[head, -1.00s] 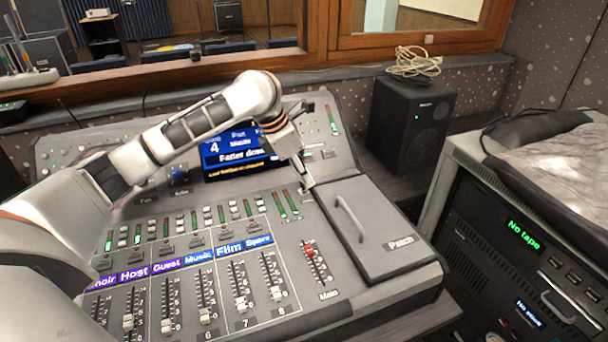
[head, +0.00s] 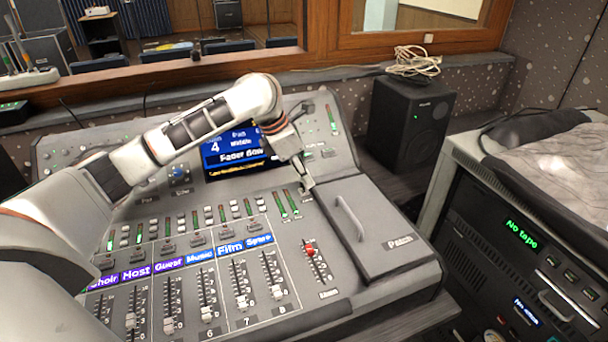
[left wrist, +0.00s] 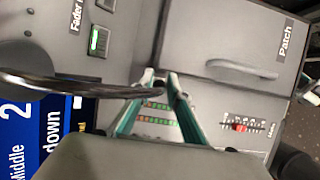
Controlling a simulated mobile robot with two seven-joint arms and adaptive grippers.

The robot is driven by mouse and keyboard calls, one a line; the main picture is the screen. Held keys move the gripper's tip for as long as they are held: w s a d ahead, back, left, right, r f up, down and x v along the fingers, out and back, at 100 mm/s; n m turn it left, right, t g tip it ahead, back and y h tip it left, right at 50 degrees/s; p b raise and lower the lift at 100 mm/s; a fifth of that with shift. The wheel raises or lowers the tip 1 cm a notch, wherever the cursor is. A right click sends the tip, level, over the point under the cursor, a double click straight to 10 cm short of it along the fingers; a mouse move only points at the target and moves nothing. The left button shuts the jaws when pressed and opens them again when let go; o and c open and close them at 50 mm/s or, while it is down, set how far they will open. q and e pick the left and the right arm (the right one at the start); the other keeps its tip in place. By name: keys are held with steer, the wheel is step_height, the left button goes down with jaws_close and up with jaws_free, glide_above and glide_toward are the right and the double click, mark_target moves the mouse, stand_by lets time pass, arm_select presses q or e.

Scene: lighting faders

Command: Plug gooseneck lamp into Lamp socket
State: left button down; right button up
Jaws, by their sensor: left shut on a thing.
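My left gripper (head: 307,185) reaches down over the mixing desk (head: 330,285), just left of the Patch cover (head: 375,240). In the left wrist view its fingers (left wrist: 162,80) are closed on a thin dark curved stem, which looks like the gooseneck lamp (left wrist: 85,88). The stem runs from the left edge of that view to the fingertips. The lamp cannot be made out clearly in the head view, and its far end is out of the wrist view. I cannot make out the Lamp socket in either view.
The Patch cover has a raised handle (head: 350,218). The desk screen (head: 238,150) stands behind the fader rows, and a red Main fader (head: 310,251) lies in front of the gripper. A black speaker (head: 410,120) and a rack (head: 520,260) stand to the right.

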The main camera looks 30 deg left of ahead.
arm_select(q)
steer(key=shift+f+p, duration=0.6)
steer(key=shift+p, duration=0.8)
stand_by(3.3)
steer(key=shift+s+f, duration=0.1)
steer(key=shift+f, duration=0.05)
steer(key=shift+f, duration=0.15)
stand_by(0.3)
steer(key=c, duration=1.8)
jaws_free()
steer(key=shift+c, duration=0.2)
steer(key=shift+r, duration=0.2)
steer(key=v, duration=1.1)
steer(key=shift+s+r, duration=0.15)
steer(key=shift+r, duration=0.15)
